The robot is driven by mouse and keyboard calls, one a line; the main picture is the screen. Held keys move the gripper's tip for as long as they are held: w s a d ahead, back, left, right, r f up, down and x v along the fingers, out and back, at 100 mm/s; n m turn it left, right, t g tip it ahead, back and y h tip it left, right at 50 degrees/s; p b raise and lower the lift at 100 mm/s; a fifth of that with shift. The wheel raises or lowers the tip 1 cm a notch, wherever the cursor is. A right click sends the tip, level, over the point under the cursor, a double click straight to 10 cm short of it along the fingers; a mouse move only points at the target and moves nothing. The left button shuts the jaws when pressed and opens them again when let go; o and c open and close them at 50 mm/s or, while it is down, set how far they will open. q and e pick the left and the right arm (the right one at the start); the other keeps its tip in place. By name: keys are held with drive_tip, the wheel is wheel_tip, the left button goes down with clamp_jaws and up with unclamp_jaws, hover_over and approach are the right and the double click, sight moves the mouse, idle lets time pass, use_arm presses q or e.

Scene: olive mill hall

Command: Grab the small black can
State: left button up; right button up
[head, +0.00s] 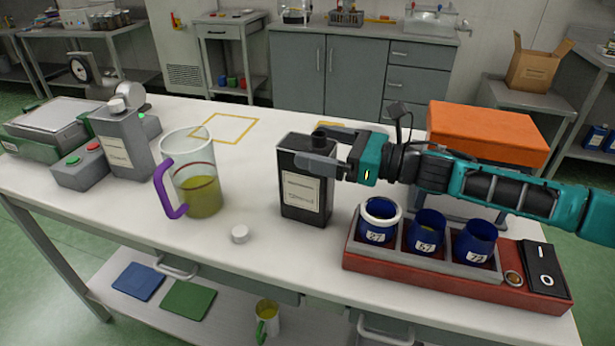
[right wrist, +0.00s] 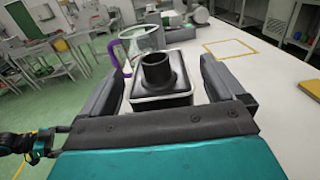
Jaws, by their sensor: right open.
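The small black can (head: 303,190) stands upright on the white bench, with a pale label on its front and a black cap on top. My right gripper (head: 326,152) is at the top of the can, its fingers apart. In the right wrist view the can (right wrist: 162,88) with its round black neck lies between the two open fingers (right wrist: 162,62), with a gap visible on the right; contact on the left is unclear. A teal and dark part of what seems my left arm (right wrist: 25,145) shows at the lower left of that view; its jaws are not clear.
A glass jug (head: 195,170) with a purple handle and green-yellow liquid stands left of the can. A white cap (head: 239,234) lies in front. A red rack (head: 400,272) with blue cups is at the right, an orange box (head: 487,130) behind. Bench between jug and can is clear.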

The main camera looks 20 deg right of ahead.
sight(312, 144)
drive_tip(key=shift+x, duration=1.5)
drive_tip(key=shift+c, duration=0.4)
clamp_jaws()
drive_tip(key=shift+r, duration=0.15)
